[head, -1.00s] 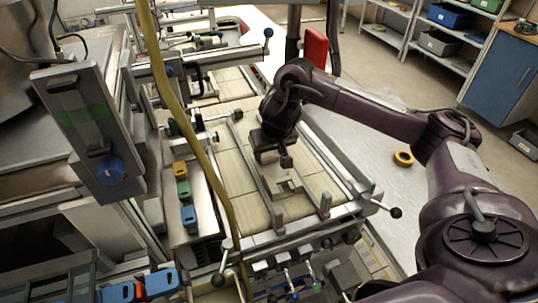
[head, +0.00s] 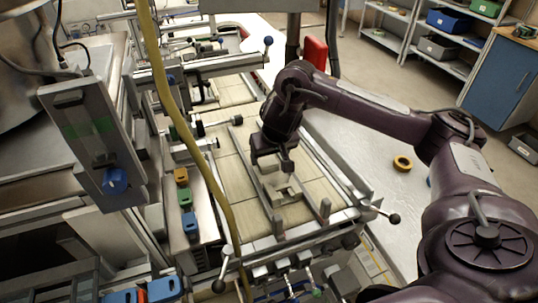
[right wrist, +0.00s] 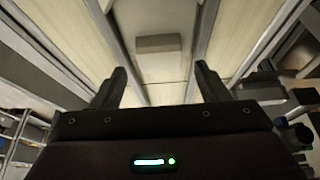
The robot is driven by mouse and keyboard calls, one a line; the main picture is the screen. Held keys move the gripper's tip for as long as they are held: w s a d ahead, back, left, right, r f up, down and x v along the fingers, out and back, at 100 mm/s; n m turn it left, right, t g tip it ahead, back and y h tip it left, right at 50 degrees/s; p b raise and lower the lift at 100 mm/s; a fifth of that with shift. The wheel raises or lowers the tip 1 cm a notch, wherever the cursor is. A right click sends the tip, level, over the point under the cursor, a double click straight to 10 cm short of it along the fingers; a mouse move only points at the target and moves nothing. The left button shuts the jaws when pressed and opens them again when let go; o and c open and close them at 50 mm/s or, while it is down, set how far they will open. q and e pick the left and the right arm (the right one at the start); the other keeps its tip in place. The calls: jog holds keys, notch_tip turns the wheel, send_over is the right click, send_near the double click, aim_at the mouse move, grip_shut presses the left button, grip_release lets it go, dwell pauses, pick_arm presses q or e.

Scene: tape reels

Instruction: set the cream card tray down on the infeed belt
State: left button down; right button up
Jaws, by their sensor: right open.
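The cream card tray (head: 286,194) rests on the pale infeed belt (head: 240,200) between two metal guide rails in the head view. In the right wrist view the tray (right wrist: 159,43) sits on the belt beyond the fingertips, roughly centred between them. My right gripper (head: 274,166) is just behind the tray in the head view. Its two dark fingers are spread apart with nothing between them, and it also shows in the right wrist view (right wrist: 160,84). The tray is apart from the fingers there. My left gripper is not in view.
Metal guide rails (head: 249,168) run along the belt on both sides of the tray. A yellow hose (head: 190,140) hangs across the left of the belt. A yellow tape reel (head: 402,163) lies on the white surface at right. Small coloured bins stand left of the belt.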

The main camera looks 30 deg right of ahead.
aim_at(275, 180)
jog(key=d+p+v, duration=0.1)
jog(key=p+v, duration=0.4)
jog(key=v, duration=0.5)
jog(key=shift+s+a+r+p, duration=0.15)
jog(key=shift+a+r+p, duration=0.05)
jog(key=shift+a+p, duration=0.25)
